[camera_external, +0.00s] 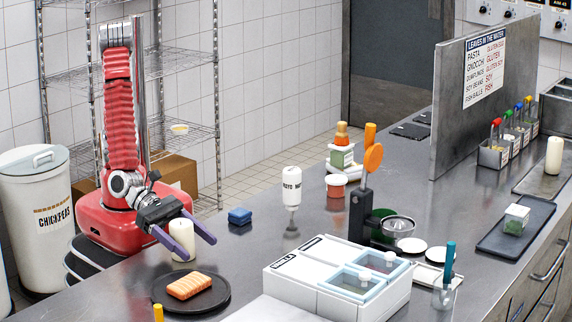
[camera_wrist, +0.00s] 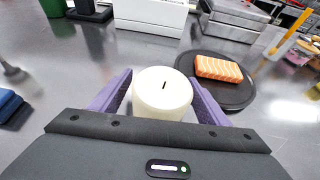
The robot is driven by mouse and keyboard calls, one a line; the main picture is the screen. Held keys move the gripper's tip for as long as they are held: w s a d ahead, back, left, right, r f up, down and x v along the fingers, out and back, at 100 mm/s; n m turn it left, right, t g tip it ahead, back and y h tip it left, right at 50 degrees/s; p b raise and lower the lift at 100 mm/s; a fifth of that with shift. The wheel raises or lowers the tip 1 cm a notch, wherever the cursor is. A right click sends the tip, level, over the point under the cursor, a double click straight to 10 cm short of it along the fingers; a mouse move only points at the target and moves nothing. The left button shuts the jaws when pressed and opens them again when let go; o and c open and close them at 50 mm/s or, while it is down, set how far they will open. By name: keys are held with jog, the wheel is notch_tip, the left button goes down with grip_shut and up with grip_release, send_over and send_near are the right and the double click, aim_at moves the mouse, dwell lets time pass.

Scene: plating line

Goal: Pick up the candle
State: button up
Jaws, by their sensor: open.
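In the wrist view the candle (camera_wrist: 162,95) stands between the two purple fingers of my gripper (camera_wrist: 160,102). In the external view my gripper (camera_external: 187,241) is open, with one finger passing in front of the candle and the other to its right. I cannot tell whether either finger touches the candle. The candle's lower part is partly hidden by the gripper in the wrist view. Another pale candle (camera_external: 554,155) stands far off on a tray at the right.
A black round plate (camera_external: 221,304) with a salmon piece (camera_external: 190,286) lies close beside the candle. A blue block (camera_external: 240,216) and an upside-down bottle (camera_external: 291,188) stand behind. A white lidded container (camera_external: 300,290) is to the right.

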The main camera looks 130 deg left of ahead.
jog(key=shift+c, duration=0.3)
jog(key=c, duration=1.3)
jog(key=shift+r, duration=0.1)
jog(key=shift+r, duration=4.95)
